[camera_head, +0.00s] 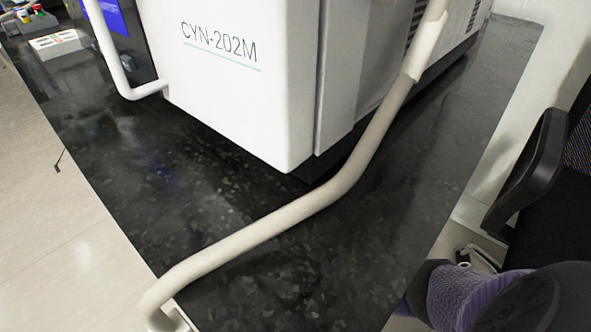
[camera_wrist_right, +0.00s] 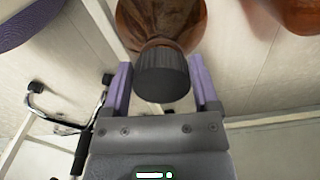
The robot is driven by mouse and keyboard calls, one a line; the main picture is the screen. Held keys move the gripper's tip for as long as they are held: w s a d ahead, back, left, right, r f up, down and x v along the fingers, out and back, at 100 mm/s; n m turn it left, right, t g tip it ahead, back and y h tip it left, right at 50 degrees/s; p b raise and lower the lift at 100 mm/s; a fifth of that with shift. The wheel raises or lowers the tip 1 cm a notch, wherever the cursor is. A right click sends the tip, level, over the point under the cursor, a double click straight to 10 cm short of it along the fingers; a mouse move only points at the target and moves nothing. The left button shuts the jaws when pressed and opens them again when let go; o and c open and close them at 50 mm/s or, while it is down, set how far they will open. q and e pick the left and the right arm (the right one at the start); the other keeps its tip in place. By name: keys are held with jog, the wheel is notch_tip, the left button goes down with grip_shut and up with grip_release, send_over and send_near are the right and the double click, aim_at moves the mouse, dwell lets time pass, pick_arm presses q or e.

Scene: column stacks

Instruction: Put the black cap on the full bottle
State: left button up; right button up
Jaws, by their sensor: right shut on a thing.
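In the right wrist view a ribbed black cap (camera_wrist_right: 162,75) lies between the two purple fingers of my right gripper (camera_wrist_right: 161,82), which is shut on it. An amber-brown bottle (camera_wrist_right: 160,18) is directly beyond the cap, and the two line up in this view. I cannot tell whether the cap is seated on the bottle's neck or only in front of it. The bottle's contents cannot be made out. The head view shows neither cap nor bottle, and my left gripper is in neither view.
Another amber object (camera_wrist_right: 297,14) is partly visible at top right in the wrist view. The head view shows a dark speckled counter (camera_head: 225,185), a white machine (camera_head: 235,80) and a pale bent tube (camera_head: 290,212). A black chair (camera_head: 535,160) stands at right.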

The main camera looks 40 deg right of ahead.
jog(key=shift+f, duration=0.4)
dwell(0.3)
jog(key=o, duration=1)
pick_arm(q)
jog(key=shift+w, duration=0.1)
pick_arm(e)
jog(key=shift+o, duration=0.2)
notch_tip(320, 180, up, 5)
jog(key=p, duration=0.3)
jog(key=shift+f+p, duration=0.15)
jog(key=shift+p, duration=0.15)
notch_tip(320, 180, up, 3)
jog(key=shift+f+p, duration=0.1)
jog(key=shift+p, duration=1)
notch_tip(320, 180, up, 2)
jog(key=shift+r+p, duration=0.1)
jog(key=shift+p, duration=0.65)
jog(key=shift+r, duration=0.15)
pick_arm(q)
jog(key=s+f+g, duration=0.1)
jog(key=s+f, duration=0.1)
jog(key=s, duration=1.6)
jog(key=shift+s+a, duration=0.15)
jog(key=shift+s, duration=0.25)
